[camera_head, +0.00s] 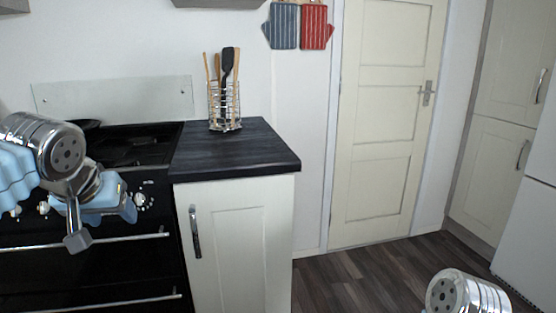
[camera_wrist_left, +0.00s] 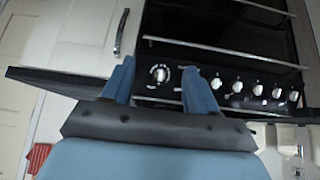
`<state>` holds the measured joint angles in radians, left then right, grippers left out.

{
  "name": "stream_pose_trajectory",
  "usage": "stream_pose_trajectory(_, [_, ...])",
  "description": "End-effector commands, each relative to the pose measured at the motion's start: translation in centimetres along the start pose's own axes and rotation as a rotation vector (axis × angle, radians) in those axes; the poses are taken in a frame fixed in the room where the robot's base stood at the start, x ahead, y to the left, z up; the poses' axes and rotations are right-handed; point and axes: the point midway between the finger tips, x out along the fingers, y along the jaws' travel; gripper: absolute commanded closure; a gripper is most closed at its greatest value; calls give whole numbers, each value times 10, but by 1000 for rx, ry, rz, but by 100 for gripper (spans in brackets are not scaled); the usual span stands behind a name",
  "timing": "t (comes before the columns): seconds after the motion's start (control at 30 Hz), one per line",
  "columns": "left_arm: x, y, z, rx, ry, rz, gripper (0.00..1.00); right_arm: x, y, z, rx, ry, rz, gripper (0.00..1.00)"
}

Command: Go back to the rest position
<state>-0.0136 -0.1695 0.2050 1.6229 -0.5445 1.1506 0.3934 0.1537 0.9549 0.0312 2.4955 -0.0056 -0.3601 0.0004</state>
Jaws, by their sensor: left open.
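My left gripper (camera_head: 100,205) is in front of the black cooker in the head view. The left wrist view shows its two blue fingers (camera_wrist_left: 159,68) spread apart with nothing between them. The cooker's front with its row of white knobs (camera_wrist_left: 257,90) lies beyond the fingertips. A silver part of my right arm shows at the bottom right of the head view; the right gripper is out of frame.
A dark worktop (camera_head: 235,153) over a cream cupboard (camera_head: 240,240) stands right of the cooker (camera_head: 90,265). A wire holder with utensils (camera_head: 225,105) is on it. A cream door (camera_head: 385,120) and open wood floor (camera_head: 370,275) lie to the right.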

Motion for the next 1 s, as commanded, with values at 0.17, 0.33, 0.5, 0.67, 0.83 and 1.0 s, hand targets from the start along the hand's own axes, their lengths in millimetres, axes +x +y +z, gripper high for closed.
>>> stream_pose_trajectory(0.17, [33, 16, 5, 32, -32, 33, 41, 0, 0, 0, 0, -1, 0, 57])
stream_pose_trajectory(0.33, [80, 38, 17, 68, -79, 82, 41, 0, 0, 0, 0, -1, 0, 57])
stream_pose_trajectory(0.5, [145, 68, 44, 104, -147, 155, 41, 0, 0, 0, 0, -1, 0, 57])
stream_pose_trajectory(0.67, [228, 105, 103, 127, -247, 257, 41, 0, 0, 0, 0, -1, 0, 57])
stream_pose_trajectory(0.83, [317, 146, 218, 96, -389, 374, 41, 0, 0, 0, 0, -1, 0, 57])
stream_pose_trajectory(1.0, [364, 164, 353, 17, -520, 424, 41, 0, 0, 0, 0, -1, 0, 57])
